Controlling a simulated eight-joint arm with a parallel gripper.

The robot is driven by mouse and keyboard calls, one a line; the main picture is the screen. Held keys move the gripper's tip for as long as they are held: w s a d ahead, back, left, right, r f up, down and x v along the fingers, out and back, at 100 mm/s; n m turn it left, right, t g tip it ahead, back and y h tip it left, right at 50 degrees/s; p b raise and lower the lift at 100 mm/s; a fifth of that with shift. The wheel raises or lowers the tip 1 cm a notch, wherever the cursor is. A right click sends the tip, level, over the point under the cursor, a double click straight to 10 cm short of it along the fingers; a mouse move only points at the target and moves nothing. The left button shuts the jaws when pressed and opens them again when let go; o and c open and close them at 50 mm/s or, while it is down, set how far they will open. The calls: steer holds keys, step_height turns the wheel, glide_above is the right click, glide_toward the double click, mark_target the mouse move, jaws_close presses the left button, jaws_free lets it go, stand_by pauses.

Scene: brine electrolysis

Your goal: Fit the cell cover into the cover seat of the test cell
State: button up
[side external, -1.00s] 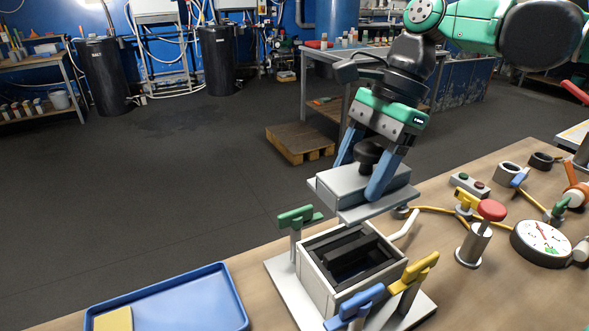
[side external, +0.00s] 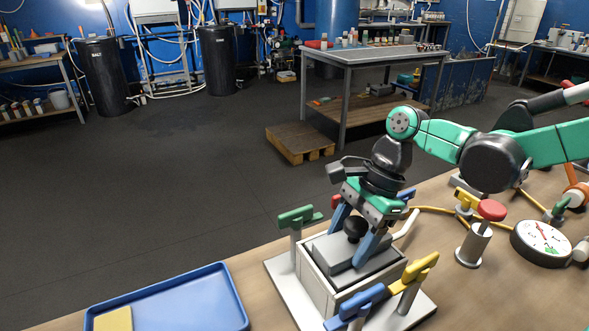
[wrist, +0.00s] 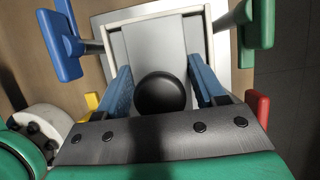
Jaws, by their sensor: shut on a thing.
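The cell cover (side external: 347,253) is a grey stepped plate with a black round knob (side external: 355,229). It lies at the mouth of the white-walled test cell (side external: 318,285), level or nearly so. Whether it is fully seated I cannot tell. My gripper (side external: 352,240) is shut on the cover, its blue fingers either side of the knob. In the wrist view the cover (wrist: 150,48) sits between the cell's pale walls (wrist: 208,50), with the knob (wrist: 162,93) between my fingers. The cover seat is hidden beneath the cover.
Clamps with green (side external: 299,216), blue (side external: 354,306) and yellow (side external: 414,272) handles stand around the cell; a red one (wrist: 257,107) shows in the wrist view. A blue tray (side external: 236,307) lies left. A red-topped post (side external: 480,240) and a dial gauge (side external: 541,243) stand right.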

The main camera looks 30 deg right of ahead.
steer(key=o, duration=1.4)
steer(key=shift+f, duration=0.15)
steer(key=v, duration=1.2)
steer(key=d+f+n+t+h, duration=0.1)
steer(key=d+f+n+t, duration=0.1)
steer(key=n, duration=0.4)
steer(key=s+d+f+n+t+h, duration=0.1)
steer(key=d+f+n+t+h, duration=0.1)
steer(key=n, duration=0.4)
steer(key=s+d+f+n+t+h, duration=0.1)
steer(key=d+f+n+t, duration=0.1)
steer(key=n, duration=0.4)
steer(key=shift+s+f+t, duration=0.15)
steer(key=shift+f+t, duration=0.25)
steer(key=shift+t, duration=0.2)
